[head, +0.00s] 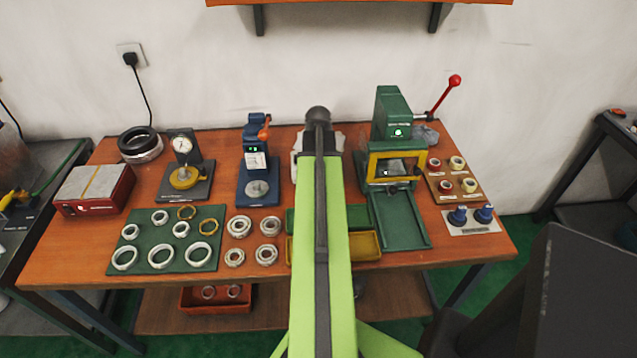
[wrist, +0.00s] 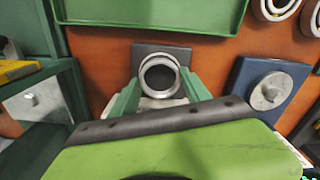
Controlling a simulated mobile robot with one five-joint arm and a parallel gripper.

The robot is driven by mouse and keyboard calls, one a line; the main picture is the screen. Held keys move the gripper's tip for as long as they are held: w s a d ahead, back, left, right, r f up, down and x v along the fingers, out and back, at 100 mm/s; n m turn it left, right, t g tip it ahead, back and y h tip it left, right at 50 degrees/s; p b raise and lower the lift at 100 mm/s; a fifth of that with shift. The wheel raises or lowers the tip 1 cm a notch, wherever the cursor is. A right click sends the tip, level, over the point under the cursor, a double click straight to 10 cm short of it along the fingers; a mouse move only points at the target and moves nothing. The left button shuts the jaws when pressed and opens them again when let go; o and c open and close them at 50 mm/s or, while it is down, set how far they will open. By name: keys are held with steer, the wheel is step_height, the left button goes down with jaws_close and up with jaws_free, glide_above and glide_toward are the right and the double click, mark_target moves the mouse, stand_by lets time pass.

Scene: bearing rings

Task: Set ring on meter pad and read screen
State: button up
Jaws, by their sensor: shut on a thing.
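A metal ring (wrist: 144,80) sits between the two green fingers of my gripper (wrist: 161,77) in the wrist view, with its dark hole facing the camera. My gripper is shut on it. In the head view my arm hides the ring and the fingers. The blue meter (head: 244,180) stands left of my arm, with a round silver pad (head: 257,189) on its base. Its small screen (head: 254,149) shows green marks too small to read. In the wrist view the bare pad (wrist: 270,90) lies right of the ring, apart from it.
A green mat (head: 140,243) with several rings lies front left, and several bearings (head: 239,227) sit beside it. A dial gauge (head: 182,145) stands left of the meter. Green (head: 300,215) and yellow (head: 366,245) trays lie partly behind my arm. A green press (head: 393,120) stands right.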

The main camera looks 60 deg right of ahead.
steer(key=shift+f+b, duration=0.55)
steer(key=o, duration=1.4)
step_height(320, 180, up, 7)
steer(key=p, duration=0.7)
steer(key=shift+w, duration=0.1)
